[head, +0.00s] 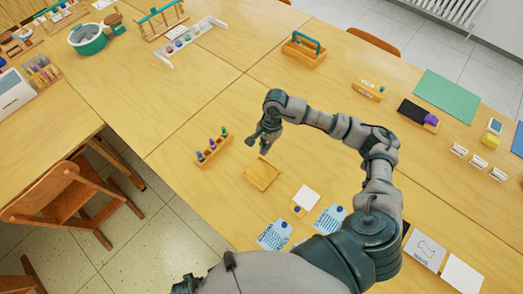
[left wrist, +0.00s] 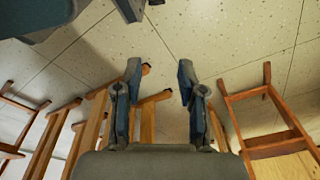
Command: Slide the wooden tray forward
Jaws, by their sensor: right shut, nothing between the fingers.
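The small square wooden tray (head: 262,174) lies flat on the light wooden table in the head view. My right gripper (head: 258,141) is just beyond the tray in the picture, pointing down, shut and empty. A gap shows between the gripper and the tray; its height over the table is hard to tell. My left gripper (left wrist: 158,76) is open and empty in the left wrist view, with the floor and chairs beyond its fingers.
A wooden holder with coloured pegs (head: 213,148) stands left of the tray. A white card (head: 306,198) and blue patterned cards (head: 274,236) lie to its near right. A wooden caddy with a blue handle (head: 304,48) stands farther back. Table between is clear.

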